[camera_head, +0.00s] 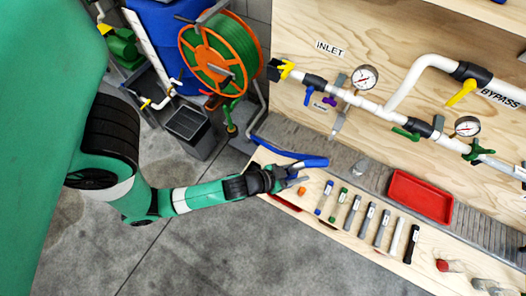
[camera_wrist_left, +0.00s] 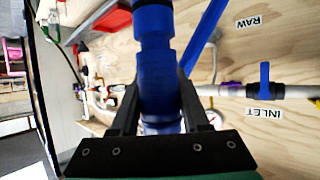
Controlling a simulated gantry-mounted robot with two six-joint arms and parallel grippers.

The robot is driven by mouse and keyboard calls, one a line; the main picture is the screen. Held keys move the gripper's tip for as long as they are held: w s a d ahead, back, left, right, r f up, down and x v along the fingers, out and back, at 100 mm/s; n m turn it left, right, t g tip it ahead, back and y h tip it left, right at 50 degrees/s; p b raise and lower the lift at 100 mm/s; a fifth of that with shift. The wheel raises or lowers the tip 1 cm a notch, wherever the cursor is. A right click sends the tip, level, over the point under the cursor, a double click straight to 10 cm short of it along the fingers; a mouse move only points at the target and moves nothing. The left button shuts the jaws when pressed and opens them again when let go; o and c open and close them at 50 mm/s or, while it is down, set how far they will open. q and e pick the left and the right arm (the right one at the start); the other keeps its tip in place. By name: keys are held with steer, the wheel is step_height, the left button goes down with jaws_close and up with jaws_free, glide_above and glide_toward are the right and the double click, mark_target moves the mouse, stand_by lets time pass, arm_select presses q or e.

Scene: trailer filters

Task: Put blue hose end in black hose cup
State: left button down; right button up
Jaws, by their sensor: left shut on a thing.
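The blue hose (camera_head: 312,161) runs along the back edge of the wooden bench, with a thick blue end section by my left gripper (camera_head: 291,175). In the left wrist view the thick blue hose end (camera_wrist_left: 155,65) sits between the two dark fingers of the left gripper (camera_wrist_left: 157,108), which is shut on it. A dark, open-topped square bin (camera_head: 190,128) stands on the floor below the hose reel, left of the gripper and apart from it. I cannot tell whether this bin is the black hose cup. My right gripper is not in view.
An orange reel with green hose (camera_head: 213,55) stands at the back left. Several tools lie in a row on the wooden bench (camera_head: 335,230), with a red tray (camera_head: 419,197) behind them. White pipes and gauges (camera_head: 364,78) line the wooden wall. The grey floor in front is clear.

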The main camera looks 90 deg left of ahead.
arm_select(q)
steer(key=s+a+f+n+g+y+b, duration=0.1)
steer(key=s+a+f+b, duration=0.2)
steer(key=f+b, duration=0.6)
steer(key=s+a+f+n+g+y+b, duration=0.1)
steer(key=a+f+b, duration=0.4)
steer(key=f+b, duration=0.5)
steer(key=s+a+f+n+g+y+b, duration=0.1)
steer(key=s+a+f+n+y+b, duration=0.1)
steer(key=f+b, duration=0.8)
steer(key=s+a+f+n, duration=0.1)
steer(key=s+a+f, duration=0.1)
steer(key=f, duration=0.4)
steer(key=shift+s+a+f+y, duration=0.15)
steer(key=shift+s+f+y, duration=0.15)
steer(key=shift+s, duration=0.35)
